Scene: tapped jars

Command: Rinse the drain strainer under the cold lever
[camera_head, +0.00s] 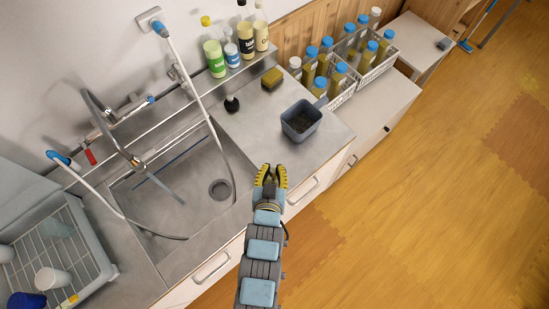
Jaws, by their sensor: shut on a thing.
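My gripper (271,170) has yellow-and-black fingers and is over the front edge of the counter, right of the sink. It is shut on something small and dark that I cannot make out. The metal sink (185,180) has a round dark drain (220,189) at its right end. I cannot tell whether a strainer sits in it. The wall tap has a blue-marked lever (150,99), a red lever (90,157) and a curved spout (101,106). A grey-blue streak (168,189) runs below the spout; I cannot tell whether it is water.
A dark grey tub (301,129) stands on the counter beyond my gripper, with a sponge (272,78) and a black plunger-like item (231,104) behind. Hoses hang over the sink. A dish rack (103,260) is at left. Bottles fill crates (377,72) at right.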

